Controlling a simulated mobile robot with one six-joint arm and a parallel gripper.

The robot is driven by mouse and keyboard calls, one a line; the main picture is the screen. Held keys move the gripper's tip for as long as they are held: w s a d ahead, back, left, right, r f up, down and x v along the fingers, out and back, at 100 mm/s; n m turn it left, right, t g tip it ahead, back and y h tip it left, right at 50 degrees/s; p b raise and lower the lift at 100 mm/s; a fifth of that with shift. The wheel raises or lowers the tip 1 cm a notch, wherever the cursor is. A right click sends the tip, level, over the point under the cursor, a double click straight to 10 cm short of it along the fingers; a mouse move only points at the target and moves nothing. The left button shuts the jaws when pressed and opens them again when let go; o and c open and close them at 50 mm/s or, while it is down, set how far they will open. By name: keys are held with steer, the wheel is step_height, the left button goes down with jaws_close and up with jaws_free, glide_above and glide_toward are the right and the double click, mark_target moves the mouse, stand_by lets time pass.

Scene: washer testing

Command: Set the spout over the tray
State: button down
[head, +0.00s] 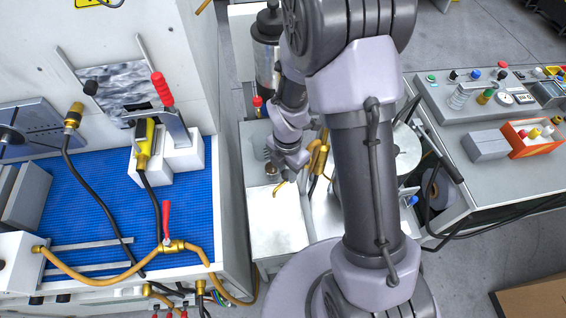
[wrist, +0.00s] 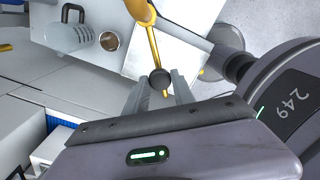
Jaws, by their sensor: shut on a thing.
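A brass spout (wrist: 153,45) runs from a thicker brass post at the top of the wrist view and carries a dark round knob (wrist: 159,79). My gripper (wrist: 160,86) is shut on the knob, one finger on each side, and the spout's thin tip shows just past it. In the head view the brass post (head: 318,158) stands right of my gripper (head: 288,178), and the tip (head: 281,188) appears at the upper part of the bright tray (head: 272,225). The tray (wrist: 190,45) also lies behind the spout in the wrist view. The tip's height above it is unclear.
A grey jug (wrist: 70,38) and a metal cup (wrist: 109,41) stand beside the tray. A blue-matted bench (head: 90,210) with hoses and a red-handled valve (head: 168,243) is at left. A control panel (head: 490,90) is at right.

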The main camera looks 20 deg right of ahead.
steer(key=shift+s+d+n+p, duration=0.35)
steer(key=shift+s+n, duration=0.25)
steer(key=shift+n, duration=0.2)
steer(key=c, duration=1.1)
jaws_free()
steer(key=shift+d, duration=0.1)
steer(key=shift+o, duration=0.2)
step_height(320, 180, up, 17)
steer(key=p, duration=0.5)
steer(key=shift+r, duration=0.2)
